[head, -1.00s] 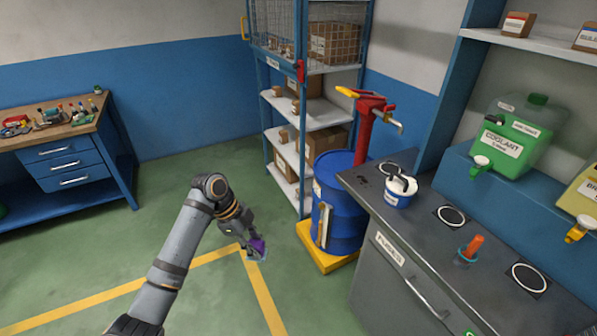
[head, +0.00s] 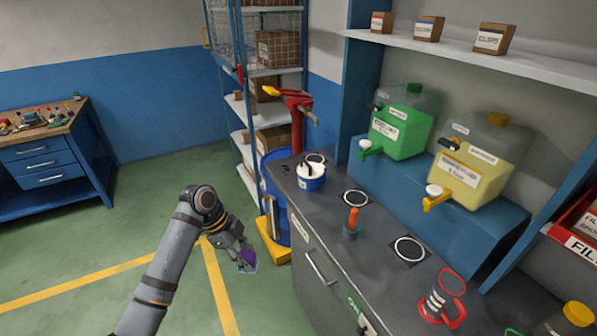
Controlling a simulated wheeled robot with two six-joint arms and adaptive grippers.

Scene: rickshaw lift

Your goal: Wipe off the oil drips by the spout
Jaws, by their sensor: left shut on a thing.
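A red hand pump (head: 296,118) with a grey spout (head: 309,114) stands on the blue drum (head: 266,170), behind the counter's far left end. Small dark marks (head: 284,168) lie on the dark counter top (head: 322,210) near that end, below the spout. They are too small to tell clearly as oil. My right gripper is not in view.
A white and blue pot (head: 311,180), an orange-handled tool (head: 352,222) and a red-handled jug (head: 441,298) stand on the counter. Green (head: 402,125) and yellow (head: 478,165) containers stand on a blue ledge behind. A workbench (head: 45,160) is at the left; the floor between is clear.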

